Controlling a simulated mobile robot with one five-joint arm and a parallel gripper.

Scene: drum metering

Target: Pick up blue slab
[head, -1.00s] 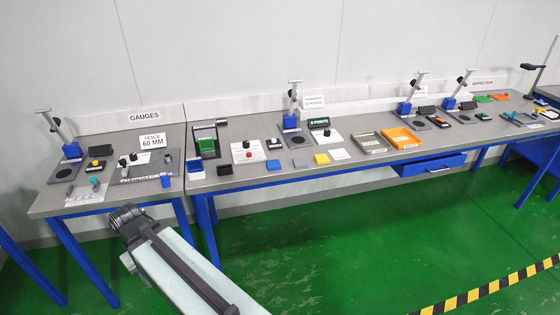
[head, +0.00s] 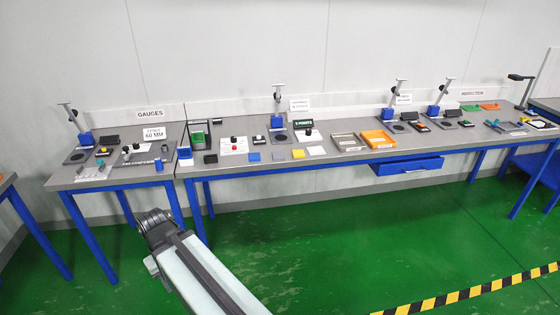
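The blue slab (head: 254,157) is a small flat blue piece lying on the grey bench top, near the front edge. It lies in a row with a black block (head: 211,158) to its left and grey (head: 279,155), yellow (head: 298,153) and white (head: 316,150) flat pieces to its right. My gripper (head: 152,219) is at the end of my arm at the lower left, in front of the bench and well apart from the slab. Its fingers are too small and dark to tell whether they are open or shut.
A white panel with a red button (head: 234,145) stands behind the slab. Grey (head: 348,142) and orange (head: 378,139) trays lie further right, above a blue drawer (head: 408,166). The green floor (head: 310,225) before the bench is clear up to a striped yellow-black line (head: 470,293).

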